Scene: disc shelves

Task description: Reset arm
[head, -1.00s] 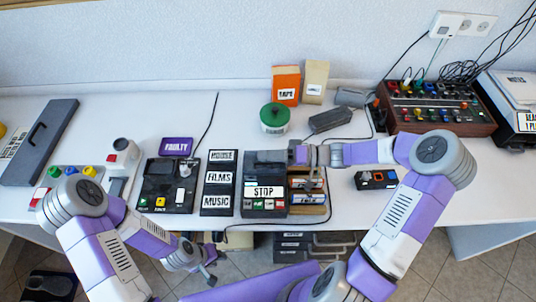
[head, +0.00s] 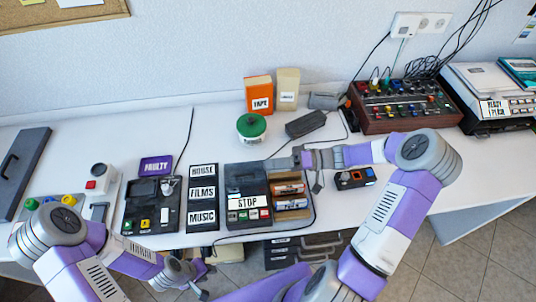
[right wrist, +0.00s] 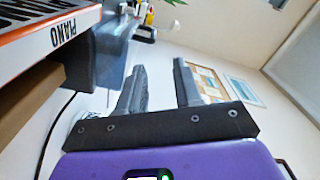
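My right gripper (head: 300,161) is above the right side of the black tape deck marked STOP (head: 247,181) in the head view. In the right wrist view its two dark fingers (right wrist: 158,88) stand apart with nothing between them. The edge of an orange and white thing marked PIANO (right wrist: 62,34) is to their left. My left gripper (head: 201,285) hangs low in front of the table's front edge. No held thing shows there, and its finger gap is unclear.
Wooden slots with labelled cartridges (head: 290,189) lie right of the deck. A black HOUSE, FILMS, MUSIC panel (head: 203,201) lies left. Behind are a green-lidded tub (head: 251,128), TAPE box (head: 259,95) and mixer (head: 408,105).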

